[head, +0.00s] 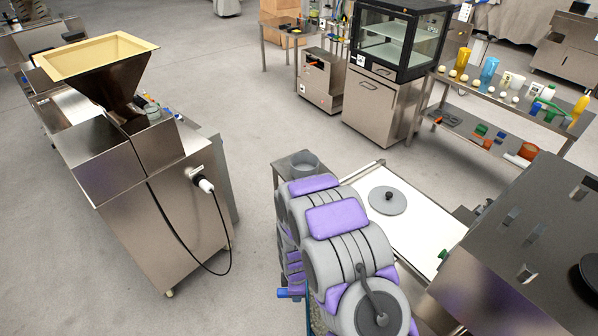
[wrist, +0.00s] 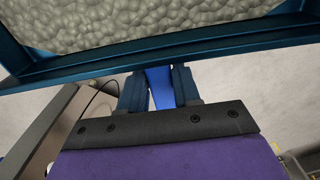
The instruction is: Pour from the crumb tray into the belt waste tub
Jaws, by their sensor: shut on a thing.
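The crumb tray (wrist: 200,58) fills the top of the wrist view, with a dark blue rim and a pebbly grey load inside. My gripper (wrist: 159,76) is shut on its bright blue handle (wrist: 160,95), one dark blue finger on each side. In the head view my arm hides most of the tray; a sliver of its speckled load and blue edge (head: 309,318) shows at the bottom.
A white belt (head: 424,228) with a grey round disc (head: 387,200) lies right of my arm. A steel machine (head: 535,250) stands at the lower right. A hopper machine (head: 150,200) with a hanging cable stands left. Open floor lies between it and my arm.

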